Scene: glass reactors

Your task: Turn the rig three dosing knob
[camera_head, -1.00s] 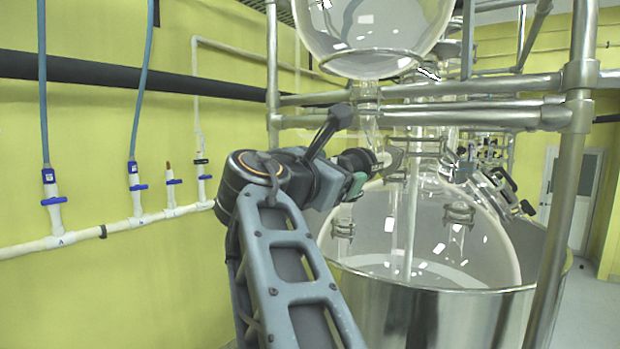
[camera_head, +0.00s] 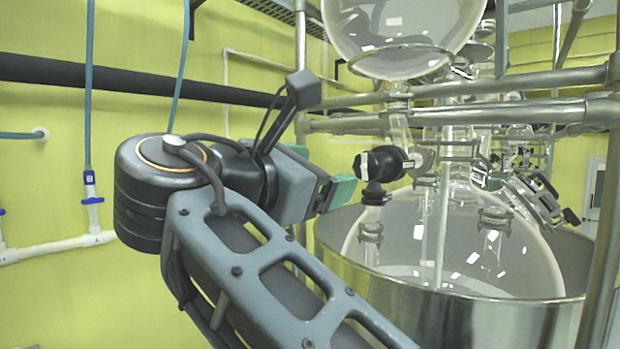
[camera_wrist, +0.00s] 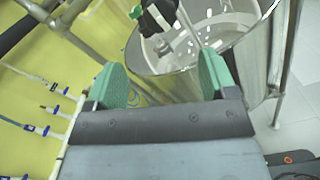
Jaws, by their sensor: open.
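The black dosing knob (camera_head: 380,164) sits on the side of the glass neck, below the round upper flask, in the head view. A smaller black part hangs under it. A black part at the top of the wrist view (camera_wrist: 155,18) seems to be the same knob fitting. My gripper (camera_head: 325,176) is left of the knob, with a clear gap between them. Its green fingers are apart and empty; in the wrist view my gripper (camera_wrist: 162,80) shows a wide space between the fingertips. No rig number is readable.
A large steel vessel (camera_head: 440,310) with a glass flask inside stands below the knob. Metal frame tubes (camera_head: 460,85) cross behind and above it. The yellow wall at left carries white piping (camera_head: 65,247) with blue valves and hoses.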

